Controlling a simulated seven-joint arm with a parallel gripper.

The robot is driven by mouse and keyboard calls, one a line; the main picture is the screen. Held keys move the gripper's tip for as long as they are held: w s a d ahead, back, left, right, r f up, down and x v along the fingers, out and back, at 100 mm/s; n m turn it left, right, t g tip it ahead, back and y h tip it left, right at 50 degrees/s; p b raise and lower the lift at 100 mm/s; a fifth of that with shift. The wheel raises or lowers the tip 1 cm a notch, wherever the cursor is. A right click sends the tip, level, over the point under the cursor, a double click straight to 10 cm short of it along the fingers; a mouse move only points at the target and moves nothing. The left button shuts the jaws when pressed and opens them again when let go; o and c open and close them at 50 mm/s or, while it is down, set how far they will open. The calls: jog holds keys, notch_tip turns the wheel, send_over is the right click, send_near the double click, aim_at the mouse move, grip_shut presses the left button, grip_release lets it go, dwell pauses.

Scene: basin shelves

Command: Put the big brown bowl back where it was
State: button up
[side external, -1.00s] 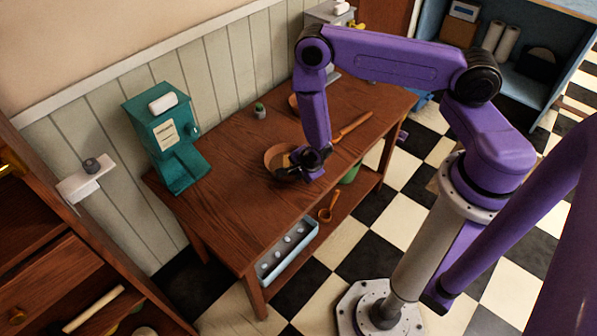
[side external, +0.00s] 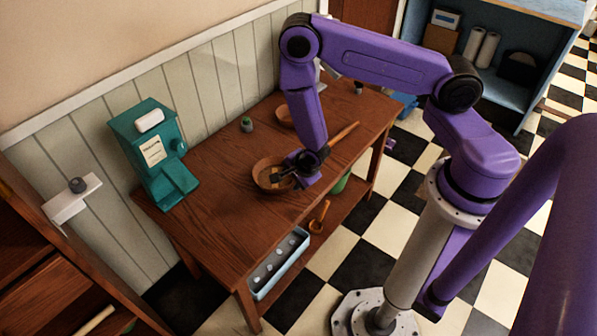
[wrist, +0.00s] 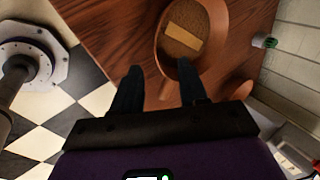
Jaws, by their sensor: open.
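A big brown bowl (side external: 263,182) stands upright on the wooden table, near its front edge. It also shows in the wrist view (wrist: 172,60), with a brown grainy inside and a flat tan piece (wrist: 182,38) in it. My gripper (side external: 301,168) is at the bowl's right side in the side view, low over the table. In the wrist view my gripper (wrist: 159,67) has its two fingers spread apart, with the right finger at or over the bowl's near rim. Whether a finger touches the bowl I cannot tell. A smaller brown bowl (side external: 284,118) stands farther back.
A teal dispenser (side external: 153,152) stands at the table's left end. A small green-topped jar (side external: 247,125) is near the wall. A wooden handle (side external: 344,133) lies right of my gripper. A lower shelf holds a light blue tray (side external: 279,267). The table's middle left is clear.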

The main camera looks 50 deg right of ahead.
jog(key=s+a+r+n+g+y, duration=0.2)
jog(key=s+a+r+n, duration=0.5)
jog(key=r, duration=0.3)
jog(key=s+a+r+n+g+y, duration=0.2)
jog(key=s+a+r+n, duration=0.3)
jog(key=r+n, duration=0.55)
jog(key=s+d+r+n+g+h, duration=0.1)
jog(key=s+d+r+n+h, duration=0.1)
jog(key=s+d+r+n, duration=0.7)
notch_tip(320, 180, up, 3)
jog(key=s+n, duration=0.3)
jog(key=n, duration=0.3)
jog(key=shift+d, duration=0.35)
